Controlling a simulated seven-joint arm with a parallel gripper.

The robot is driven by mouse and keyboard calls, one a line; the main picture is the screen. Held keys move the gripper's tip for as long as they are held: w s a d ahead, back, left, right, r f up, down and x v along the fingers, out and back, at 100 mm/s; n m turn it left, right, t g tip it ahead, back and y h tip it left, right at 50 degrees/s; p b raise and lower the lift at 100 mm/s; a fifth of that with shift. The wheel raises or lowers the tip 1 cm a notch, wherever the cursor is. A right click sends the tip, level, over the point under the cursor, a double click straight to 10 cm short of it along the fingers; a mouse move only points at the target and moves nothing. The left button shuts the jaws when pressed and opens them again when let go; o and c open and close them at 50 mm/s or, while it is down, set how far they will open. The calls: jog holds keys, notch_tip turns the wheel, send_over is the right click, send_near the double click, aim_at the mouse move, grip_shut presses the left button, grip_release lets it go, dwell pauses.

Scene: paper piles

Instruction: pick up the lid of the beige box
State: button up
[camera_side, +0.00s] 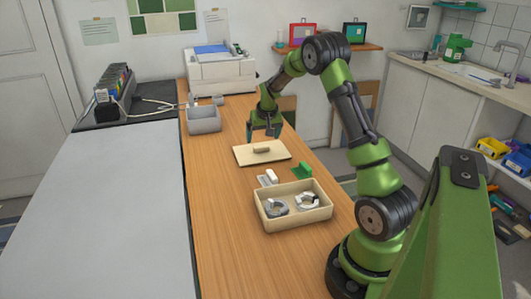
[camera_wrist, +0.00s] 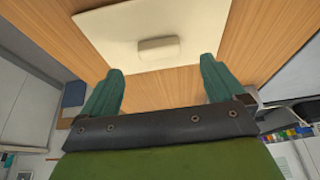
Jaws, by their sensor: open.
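The beige lid (camera_side: 276,157) lies flat on the wooden table, with a small block handle (camera_side: 261,150) on its top. The open beige box (camera_side: 313,216) stands apart from it, nearer the side camera, with a few grey and white items inside. My gripper (camera_side: 263,131) is above the table by the lid's far edge, open and empty. In the wrist view the lid (camera_wrist: 110,35) and its handle (camera_wrist: 158,49) show beyond my two green fingers (camera_wrist: 160,88), the handle lying roughly midway between them. The fingers appear apart from the handle.
A white block (camera_side: 268,177) and a green piece (camera_side: 302,171) lie between lid and box. A grey bin (camera_side: 204,120) and a white printer (camera_side: 220,72) stand at the table's far end. The wooden table (camera_side: 215,200) is clear left of the box.

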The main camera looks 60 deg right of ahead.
aim_at(261, 146)
jog(key=x, duration=0.5)
jog(key=shift+d+f, duration=0.1)
jog(key=shift+f, duration=0.25)
jog(key=c, duration=1.2)
